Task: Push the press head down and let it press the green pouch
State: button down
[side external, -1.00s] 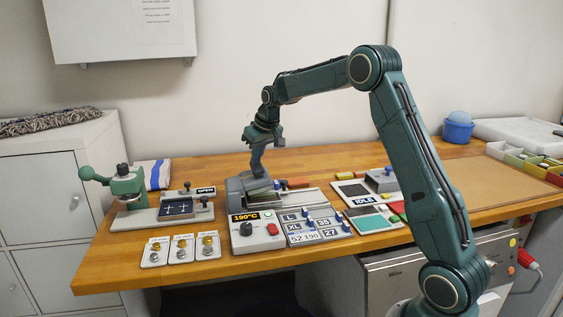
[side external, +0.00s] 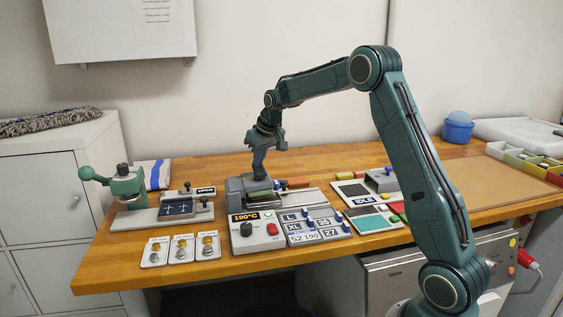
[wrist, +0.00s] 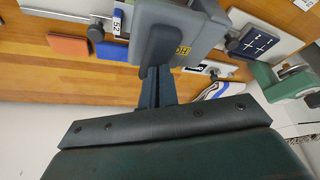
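The heat press (side external: 247,228) stands mid-bench, with a "190°C" display on its front. Its grey press head (side external: 256,185) sits low and close over the bed. A narrow green strip, seemingly the green pouch (side external: 265,197), shows beneath the head's edge; most of it is hidden. My gripper (side external: 260,174) is shut and empty, pointing down with its tips at the top of the head. In the wrist view the gripper (wrist: 156,78) reaches to the grey press head (wrist: 178,30), which carries a partly hidden yellow label. The exact contact is hard to see.
A green hand press (side external: 127,184) stands at the left, with several snap cards (side external: 181,248) in front. A panel of size keys (side external: 315,226) lies right of the heat press. A device marked "IDLE" (side external: 368,200) is further right. Small coloured blocks (side external: 297,183) lie behind the press.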

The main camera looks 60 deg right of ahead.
dwell(0.5)
notch_tip(320, 180, up, 13)
dwell(2.2)
jog(key=shift+a, duration=0.1)
